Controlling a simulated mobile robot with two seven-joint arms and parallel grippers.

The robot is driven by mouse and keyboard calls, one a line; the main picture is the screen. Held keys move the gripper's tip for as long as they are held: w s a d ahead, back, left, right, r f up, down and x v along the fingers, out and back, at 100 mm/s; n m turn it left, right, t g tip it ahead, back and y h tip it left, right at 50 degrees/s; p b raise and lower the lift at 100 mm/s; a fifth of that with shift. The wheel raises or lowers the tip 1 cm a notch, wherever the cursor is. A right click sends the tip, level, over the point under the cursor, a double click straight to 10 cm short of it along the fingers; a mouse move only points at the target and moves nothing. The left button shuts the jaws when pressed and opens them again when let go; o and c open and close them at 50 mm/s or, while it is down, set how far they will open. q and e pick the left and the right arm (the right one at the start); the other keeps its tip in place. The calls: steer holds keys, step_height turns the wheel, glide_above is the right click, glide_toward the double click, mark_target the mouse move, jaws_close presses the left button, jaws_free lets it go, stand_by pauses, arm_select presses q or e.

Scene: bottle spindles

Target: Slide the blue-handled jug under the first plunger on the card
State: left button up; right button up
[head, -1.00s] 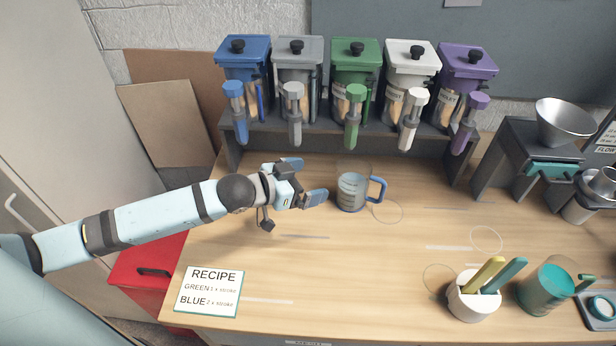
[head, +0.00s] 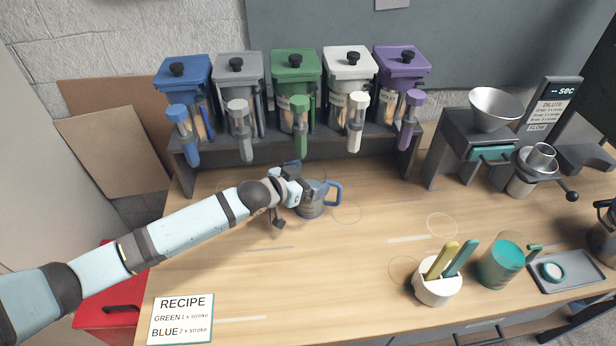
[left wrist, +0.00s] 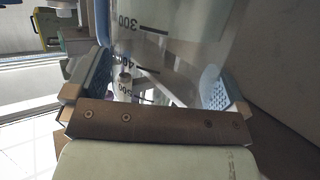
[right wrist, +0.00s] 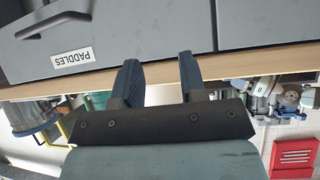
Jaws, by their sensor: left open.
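The clear measuring jug (head: 312,208) with a blue handle (head: 336,193) stands on the bench in front of the dispenser rack, its handle to the right. My left gripper (head: 303,182) is open at the jug's left side. In the left wrist view the jug's marked wall (left wrist: 165,40) is between the two spread fingers; contact is unclear. The recipe card (head: 181,318) lists GREEN first, 1 x stroke, then BLUE. The green plunger (head: 300,112) hangs at the green dispenser (head: 296,66), behind the jug. My right gripper (right wrist: 160,82) is open and empty before a drawer labelled PADDLES.
Blue (head: 183,72), grey (head: 238,68), white (head: 350,66) and purple (head: 402,62) dispensers share the rack (head: 410,160). A funnel stand (head: 450,150), a paddle cup (head: 437,290) and a teal jug (head: 500,262) stand right. The bench centre is clear.

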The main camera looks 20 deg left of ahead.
arm_select(q)
steer(key=shift+w+d, duration=0.1)
steer(key=c, duration=0.9)
steer(key=shift+w+a, duration=0.15)
steer(key=shift+a, duration=0.35)
steer(key=shift+c, duration=0.2)
steer(key=shift+w+a, duration=0.2)
steer(key=shift+a, duration=0.5)
arm_select(e)
steer(key=shift+w+a+r, duration=0.15)
steer(key=shift+a+r, duration=0.05)
steer(key=shift+a, duration=0.75)
arm_select(q)
steer(key=o, duration=0.9)
steer(key=shift+o, duration=0.2)
arm_select(e)
steer(key=shift+d, duration=0.15)
